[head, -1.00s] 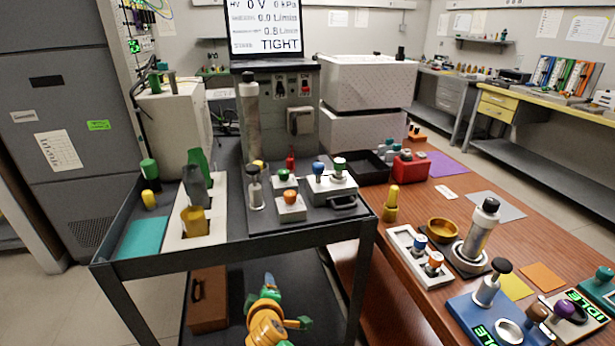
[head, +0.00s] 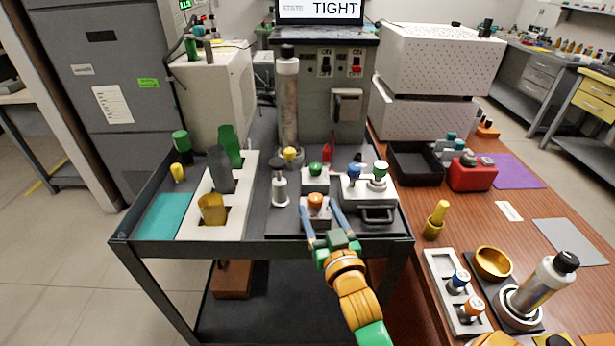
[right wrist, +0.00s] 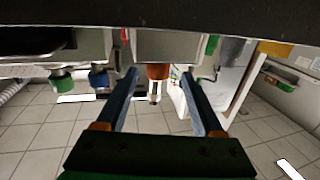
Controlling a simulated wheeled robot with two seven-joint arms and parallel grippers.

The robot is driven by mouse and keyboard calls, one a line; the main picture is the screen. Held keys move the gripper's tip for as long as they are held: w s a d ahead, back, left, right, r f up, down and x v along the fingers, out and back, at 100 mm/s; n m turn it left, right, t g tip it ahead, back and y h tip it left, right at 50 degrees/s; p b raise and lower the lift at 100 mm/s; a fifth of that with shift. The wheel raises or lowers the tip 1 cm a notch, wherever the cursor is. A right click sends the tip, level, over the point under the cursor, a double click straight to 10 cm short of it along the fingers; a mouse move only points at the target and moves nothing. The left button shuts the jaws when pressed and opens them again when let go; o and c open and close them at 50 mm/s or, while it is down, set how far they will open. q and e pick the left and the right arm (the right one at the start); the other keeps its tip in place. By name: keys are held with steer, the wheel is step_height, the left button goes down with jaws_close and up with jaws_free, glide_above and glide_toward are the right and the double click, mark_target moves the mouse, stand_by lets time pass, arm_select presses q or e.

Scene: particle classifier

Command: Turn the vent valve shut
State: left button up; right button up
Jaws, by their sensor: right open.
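Several knobbed valves stand on the dark cart top; I cannot read which is labelled as the vent. One has an orange knob (head: 316,199) on a small grey block near the cart's front edge. My right gripper (head: 321,206) is open, with one blue-grey finger on each side of this knob. In the right wrist view, the orange knob (right wrist: 158,71) shows between the fingertips (right wrist: 160,75), apart from both. Behind it is a green-knobbed valve (head: 316,169). To its right, a white box carries a blue knob (head: 354,173) and a green knob (head: 380,169). My left gripper is out of view.
A silver cylinder (head: 288,100) and a grey panel with switches (head: 340,95) stand behind. A screen (head: 320,10) reads TIGHT. A white holder (head: 240,187) is at left; a black handle (head: 377,214) sits close right of the gripper. The wooden table (head: 410,205) adjoins at right.

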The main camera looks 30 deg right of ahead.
mark_target(314, 194)
steer(key=x, duration=0.7)
steer(key=shift+d+r, duration=0.1)
steer(key=shift+d, duration=0.05)
steer(key=shift+s+r, duration=0.1)
steer(key=shift+s, duration=0.1)
jaws_close()
steer(key=shift+d+m+g+h, duration=0.15)
steer(key=shift+m+g+h, duration=0.15)
steer(key=shift+m+h, duration=0.5)
